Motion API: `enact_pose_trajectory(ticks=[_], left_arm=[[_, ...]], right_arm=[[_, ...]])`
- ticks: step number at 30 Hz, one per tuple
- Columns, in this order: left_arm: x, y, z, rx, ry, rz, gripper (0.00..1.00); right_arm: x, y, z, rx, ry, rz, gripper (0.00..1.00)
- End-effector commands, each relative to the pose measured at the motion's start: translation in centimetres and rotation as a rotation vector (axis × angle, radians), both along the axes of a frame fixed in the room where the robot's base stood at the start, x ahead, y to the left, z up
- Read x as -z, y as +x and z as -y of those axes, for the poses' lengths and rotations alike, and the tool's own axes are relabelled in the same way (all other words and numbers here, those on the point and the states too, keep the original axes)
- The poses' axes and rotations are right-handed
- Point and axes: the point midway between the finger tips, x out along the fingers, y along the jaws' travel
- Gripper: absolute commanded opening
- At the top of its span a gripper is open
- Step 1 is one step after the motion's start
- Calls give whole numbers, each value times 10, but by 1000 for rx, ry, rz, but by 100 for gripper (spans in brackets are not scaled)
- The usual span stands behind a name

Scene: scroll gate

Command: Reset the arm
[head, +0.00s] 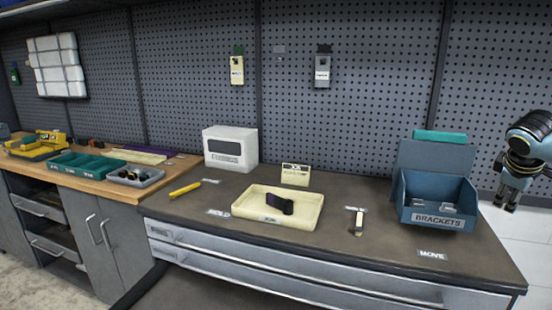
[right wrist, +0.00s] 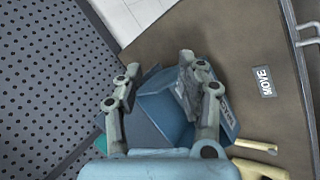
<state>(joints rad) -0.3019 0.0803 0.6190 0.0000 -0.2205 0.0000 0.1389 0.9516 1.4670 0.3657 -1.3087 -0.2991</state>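My right gripper (head: 507,196) hangs at the far right of the head view, to the right of the blue bin labelled BRACKETS (head: 432,219). In the right wrist view my right gripper (right wrist: 159,64) has its two fingers spread apart, with nothing clearly held between them. The blue bin (right wrist: 152,134) shows behind and between the fingers. Grey pieces (head: 440,205) lie inside the bin in the head view. My left gripper is in neither view.
A cream tray (head: 250,207) holding a dark object (head: 280,204) sits mid-bench. A white box (head: 230,148), a yellow marker (head: 185,190) and a small pale-ended tool (head: 358,223) are nearby. A MOVE label (head: 432,255) lies at the front right, where the bench is clear.

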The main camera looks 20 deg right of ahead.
Motion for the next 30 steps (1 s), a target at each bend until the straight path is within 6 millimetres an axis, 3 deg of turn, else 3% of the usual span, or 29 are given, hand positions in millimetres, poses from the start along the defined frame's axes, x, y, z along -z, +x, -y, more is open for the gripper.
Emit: enact_pose_trajectory(ticks=[1,5,9,15,18,20,26,30], left_arm=[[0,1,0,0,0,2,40],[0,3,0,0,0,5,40],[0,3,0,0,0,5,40],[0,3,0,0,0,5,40],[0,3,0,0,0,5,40],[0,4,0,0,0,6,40],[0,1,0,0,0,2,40],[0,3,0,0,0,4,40]], right_arm=[[25,-16,22,30,-22,-8,39],[83,-68,85,79,-105,-4,39],[134,-148,147,85,-197,-21,39],[172,-269,202,30,-271,-77,39],[184,-327,214,-6,-276,-109,39],[222,-326,180,10,-211,-94,39],[320,-356,78,56,-38,-101,39],[386,-377,-17,92,101,-106,39]])
